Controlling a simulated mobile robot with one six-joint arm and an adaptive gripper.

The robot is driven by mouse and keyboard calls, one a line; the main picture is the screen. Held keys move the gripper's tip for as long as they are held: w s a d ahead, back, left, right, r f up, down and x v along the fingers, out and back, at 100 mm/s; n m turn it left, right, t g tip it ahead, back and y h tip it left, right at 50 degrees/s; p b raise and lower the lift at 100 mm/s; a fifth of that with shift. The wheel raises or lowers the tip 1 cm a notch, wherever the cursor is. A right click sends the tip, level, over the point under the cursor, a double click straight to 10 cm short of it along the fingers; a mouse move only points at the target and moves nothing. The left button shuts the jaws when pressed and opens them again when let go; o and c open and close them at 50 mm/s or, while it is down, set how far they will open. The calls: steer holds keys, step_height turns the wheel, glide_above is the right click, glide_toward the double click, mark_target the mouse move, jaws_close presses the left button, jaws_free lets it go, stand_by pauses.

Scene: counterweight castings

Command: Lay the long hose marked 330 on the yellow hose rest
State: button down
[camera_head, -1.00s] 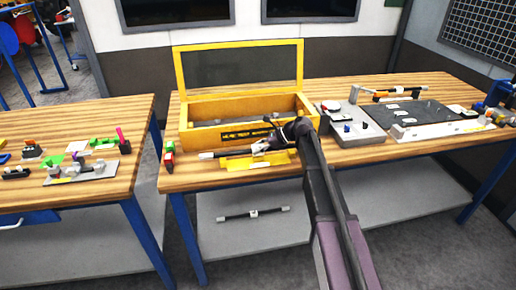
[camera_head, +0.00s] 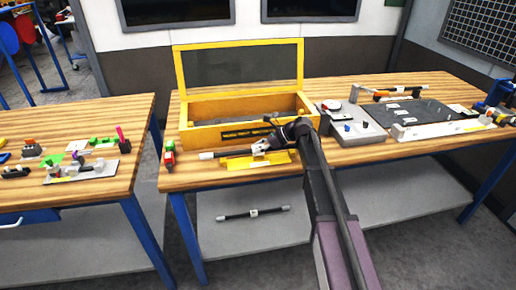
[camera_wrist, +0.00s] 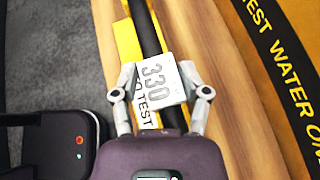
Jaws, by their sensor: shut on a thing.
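The hose marked 330 (camera_wrist: 148,36) is black, with a white tag reading 330 (camera_wrist: 157,79) in the wrist view. In the head view its pale left end (camera_head: 207,155) sticks out left of my gripper. My gripper (camera_wrist: 163,100) is shut on the hose near the tag; in the head view my gripper (camera_head: 262,147) is at the yellow hose rest. The yellow hose rest (camera_head: 240,163) lies at the bench's front edge, just below the hose; it also shows beside the hose in the wrist view (camera_wrist: 127,42). My arm hides the hose's right part. I cannot tell whether hose and rest touch.
A yellow open box (camera_head: 205,141) with a raised clear lid stands right behind the rest. A red and green block (camera_head: 169,153) sits to the left. Another black hose (camera_head: 253,214) lies on the lower shelf. A grey device (camera_head: 350,128) stands to the right.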

steer(key=shift+f+b, duration=0.4)
steer(key=shift+f, duration=0.05)
jaws_free()
stand_by(0.3)
steer(key=shift+r, duration=0.2)
steer(key=shift+r+p, duration=3.35)
steer(key=shift+p, duration=0.2)
steer(key=shift+s+d+f, duration=0.25)
steer(key=shift+s, duration=0.15)
steer(key=s+d+f+n+h, duration=0.2)
steer(key=s+d+n+h, duration=0.2)
steer(key=s+d+n, duration=0.2)
steer(key=s+d+f+n+h, duration=0.3)
steer(key=s+d+n, duration=0.3)
steer(key=s+d, duration=0.3)
steer(key=s+d+f+n+h, duration=0.3)
steer(key=s+d+n, duration=0.3)
steer(key=s, duration=0.4)
steer(key=shift+s+d+f+t+h, duration=0.1)
steer(key=shift+d+f+t+h, duration=0.15)
steer(key=shift+d+h, duration=0.55)
